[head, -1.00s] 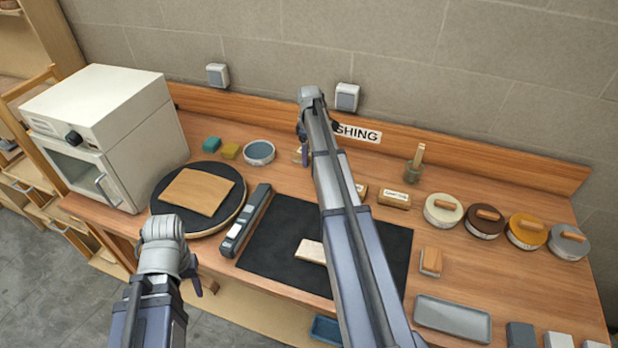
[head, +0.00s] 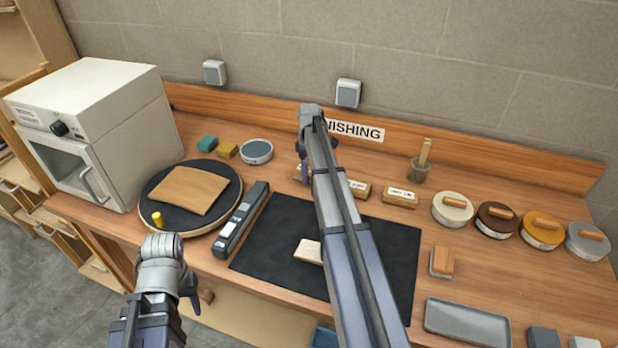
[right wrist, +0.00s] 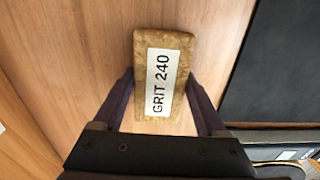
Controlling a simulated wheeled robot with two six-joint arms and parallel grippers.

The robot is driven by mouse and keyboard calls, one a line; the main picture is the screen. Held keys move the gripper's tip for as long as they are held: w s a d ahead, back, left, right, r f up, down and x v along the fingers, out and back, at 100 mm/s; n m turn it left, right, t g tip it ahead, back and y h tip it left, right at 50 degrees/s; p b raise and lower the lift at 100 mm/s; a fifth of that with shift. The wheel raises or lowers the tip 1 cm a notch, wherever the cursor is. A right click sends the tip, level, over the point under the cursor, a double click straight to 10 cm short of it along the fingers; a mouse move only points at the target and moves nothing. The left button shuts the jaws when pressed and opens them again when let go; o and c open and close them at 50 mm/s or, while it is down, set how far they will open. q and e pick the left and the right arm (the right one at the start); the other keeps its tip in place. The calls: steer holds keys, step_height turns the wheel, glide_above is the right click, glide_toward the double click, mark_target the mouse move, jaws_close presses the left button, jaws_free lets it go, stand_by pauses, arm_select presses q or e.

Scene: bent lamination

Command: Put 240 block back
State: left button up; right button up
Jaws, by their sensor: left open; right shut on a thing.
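The grit 240 block (right wrist: 163,75) is a tan cork-like block with a white label. In the right wrist view it sits between the fingers of my right gripper (right wrist: 162,110), which is shut on it, with the wooden bench behind it. In the head view the block (head: 299,173) is partly hidden by my right arm, near the back of the bench. Two similar labelled blocks, a middle one (head: 358,189) and a right one (head: 399,197), stand to its right in a row. My left gripper (head: 190,290) is open and empty at the front left edge.
A black mat (head: 385,245) with a pale piece (head: 308,251) lies mid-bench. A turntable (head: 230,205) with a curved wood sheet (head: 190,190) and a white oven (head: 90,110) are left. Lidded tins (head: 453,210) and a grey tray (head: 467,323) are right.

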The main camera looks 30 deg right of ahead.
steer(key=shift+f, duration=0.25)
steer(key=o, duration=1.1)
steer(key=r+p, duration=0.7)
steer(key=r, duration=0.1)
steer(key=shift+s+p, duration=0.35)
steer(key=shift+s, duration=0.05)
steer(key=shift+a, duration=0.1)
